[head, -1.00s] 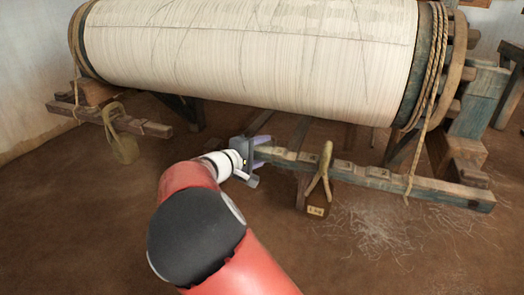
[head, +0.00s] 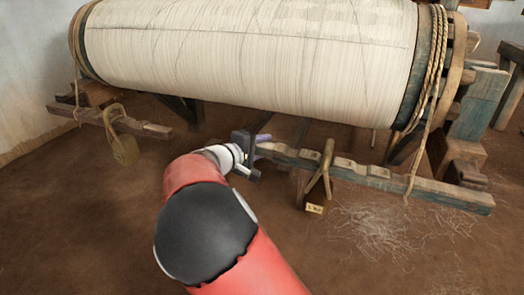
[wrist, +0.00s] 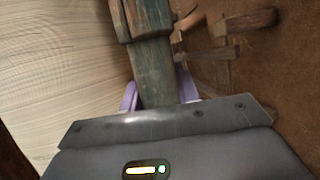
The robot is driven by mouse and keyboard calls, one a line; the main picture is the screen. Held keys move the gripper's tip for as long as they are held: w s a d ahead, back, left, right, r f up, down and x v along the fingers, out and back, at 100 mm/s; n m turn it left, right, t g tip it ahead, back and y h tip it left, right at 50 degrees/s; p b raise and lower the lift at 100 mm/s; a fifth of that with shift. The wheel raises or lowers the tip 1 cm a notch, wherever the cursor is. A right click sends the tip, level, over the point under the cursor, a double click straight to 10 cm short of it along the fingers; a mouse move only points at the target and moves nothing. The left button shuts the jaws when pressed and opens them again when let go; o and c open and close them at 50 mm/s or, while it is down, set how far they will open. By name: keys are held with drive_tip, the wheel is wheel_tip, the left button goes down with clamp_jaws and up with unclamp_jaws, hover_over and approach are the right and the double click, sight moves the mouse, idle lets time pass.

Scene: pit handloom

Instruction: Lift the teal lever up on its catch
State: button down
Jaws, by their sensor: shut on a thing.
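The teal lever (head: 380,181) is a long, worn wooden bar with faded teal paint and notches along its top. It runs below the big roll, from my gripper out to the right. My gripper (head: 259,147) is shut on the lever's left end. In the wrist view, its two purple fingers (wrist: 157,92) sit on either side of the teal bar (wrist: 155,60). A forked wooden piece (head: 327,160) stands at the lever's middle, over a small block with a yellow tag (head: 314,209). I cannot tell whether this is the catch, or whether the lever rests on it.
A large roll of pale threads (head: 250,65) fills the space above the lever. Rope (head: 434,80) hangs from its right end to the lever. Loose threads (head: 375,228) litter the open earth floor.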

drive_tip(key=shift+m, duration=0.3)
wheel_tip(320, 180, up, 4)
drive_tip(key=shift+d+r+p, duration=0.1)
drive_tip(key=shift+d+p, duration=0.05)
drive_tip(key=shift+p, duration=0.15)
drive_tip(key=shift+s, duration=0.1)
drive_tip(key=c, duration=1)
unclamp_jaws()
drive_tip(key=shift+c, duration=0.2)
drive_tip(key=v, duration=0.8)
drive_tip(key=shift+c, duration=0.2)
